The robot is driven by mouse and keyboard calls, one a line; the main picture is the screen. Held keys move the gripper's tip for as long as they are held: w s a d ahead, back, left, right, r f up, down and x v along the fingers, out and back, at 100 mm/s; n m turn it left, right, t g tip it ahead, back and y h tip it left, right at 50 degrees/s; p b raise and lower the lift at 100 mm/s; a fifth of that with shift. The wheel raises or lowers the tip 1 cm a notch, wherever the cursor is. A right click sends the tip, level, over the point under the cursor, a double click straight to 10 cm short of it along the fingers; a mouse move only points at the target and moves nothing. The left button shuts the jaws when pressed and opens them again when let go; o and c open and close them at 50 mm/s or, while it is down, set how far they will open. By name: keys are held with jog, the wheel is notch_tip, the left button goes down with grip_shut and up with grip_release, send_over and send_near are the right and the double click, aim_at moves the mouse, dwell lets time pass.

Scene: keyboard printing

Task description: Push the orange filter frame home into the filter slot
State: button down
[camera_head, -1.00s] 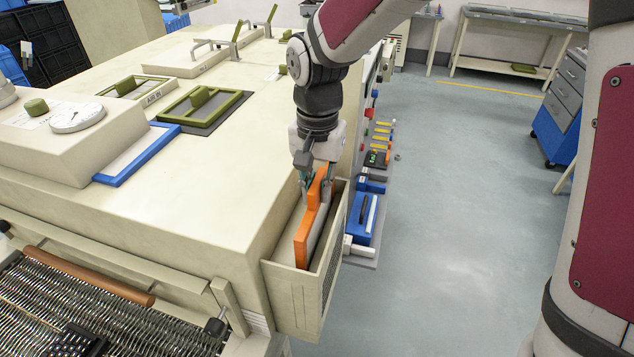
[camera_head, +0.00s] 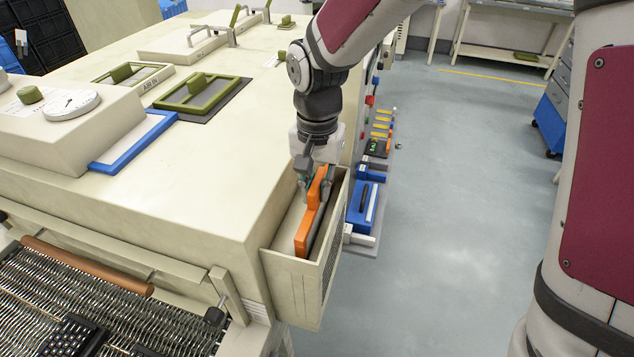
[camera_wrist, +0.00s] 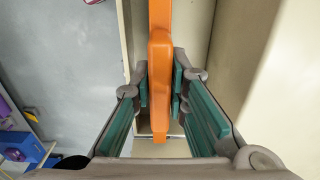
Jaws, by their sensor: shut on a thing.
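The orange filter frame (camera_head: 304,232) stands upright in the open-topped beige filter slot box (camera_head: 292,292) on the side of the large machine. My gripper (camera_head: 317,186) is shut on the frame's raised orange middle part, from above. In the wrist view my gripper (camera_wrist: 160,88) has its green-padded fingers on both sides of the orange frame (camera_wrist: 160,60). The frame's upper edge shows at about the height of the box rim. Its lower part is hidden inside the box.
The machine's broad beige top (camera_head: 225,150) is beside the box, with green-handled lids (camera_head: 200,93) and a blue-edged panel (camera_head: 135,140). A blue device (camera_head: 364,208) is beyond the box. Grey floor (camera_head: 470,200) is clear to the right.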

jog(key=shift+f+b, duration=0.9)
jog(key=shift+f, duration=2.45)
jog(key=shift+r+p, duration=0.1)
jog(key=shift+p, duration=0.2)
jog(key=shift+p, duration=0.7)
dwell(3.6)
